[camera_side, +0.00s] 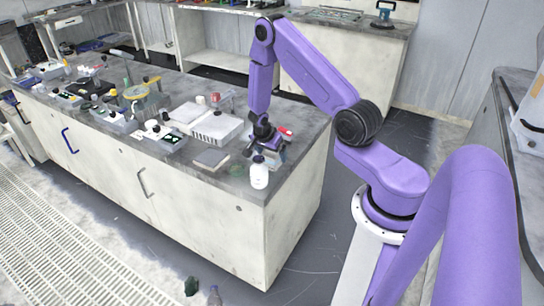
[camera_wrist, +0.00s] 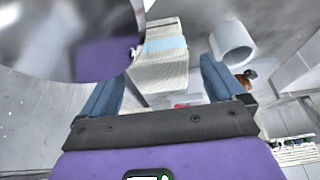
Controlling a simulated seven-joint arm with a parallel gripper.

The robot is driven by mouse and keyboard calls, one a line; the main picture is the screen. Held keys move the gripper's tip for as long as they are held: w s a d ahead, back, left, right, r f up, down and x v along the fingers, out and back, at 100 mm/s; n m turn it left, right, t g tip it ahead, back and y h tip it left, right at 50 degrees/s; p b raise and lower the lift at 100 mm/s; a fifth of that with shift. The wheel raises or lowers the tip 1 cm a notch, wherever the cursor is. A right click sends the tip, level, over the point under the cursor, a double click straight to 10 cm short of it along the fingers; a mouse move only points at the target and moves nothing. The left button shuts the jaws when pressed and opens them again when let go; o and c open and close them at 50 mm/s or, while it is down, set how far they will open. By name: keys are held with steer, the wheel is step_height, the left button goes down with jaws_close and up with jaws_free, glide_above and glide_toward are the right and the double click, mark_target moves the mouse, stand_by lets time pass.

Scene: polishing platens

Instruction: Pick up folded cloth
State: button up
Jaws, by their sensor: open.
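My gripper (camera_side: 264,141) is low over the near right end of the bench. In the wrist view my gripper (camera_wrist: 163,72) is open, with one blue finger on each side of a pale, layered stack with a light blue band (camera_wrist: 160,68). This stack looks like the folded cloth. It lies between the fingers, with gaps that look clear on the right and narrow on the left. I cannot tell whether a finger touches it. In the side view my gripper and wrist hide most of what lies there.
A white bottle (camera_side: 259,173) stands close in front of my gripper at the bench edge. A red item (camera_side: 285,131) lies just behind it. A flat grey square (camera_side: 212,158) and a white tray (camera_side: 217,129) lie to the left. A white hollow cylinder (camera_wrist: 232,42) is near the right finger.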

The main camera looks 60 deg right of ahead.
steer(key=c, duration=1.1)
steer(key=shift+c, duration=0.3)
steer(key=shift+r, duration=0.15)
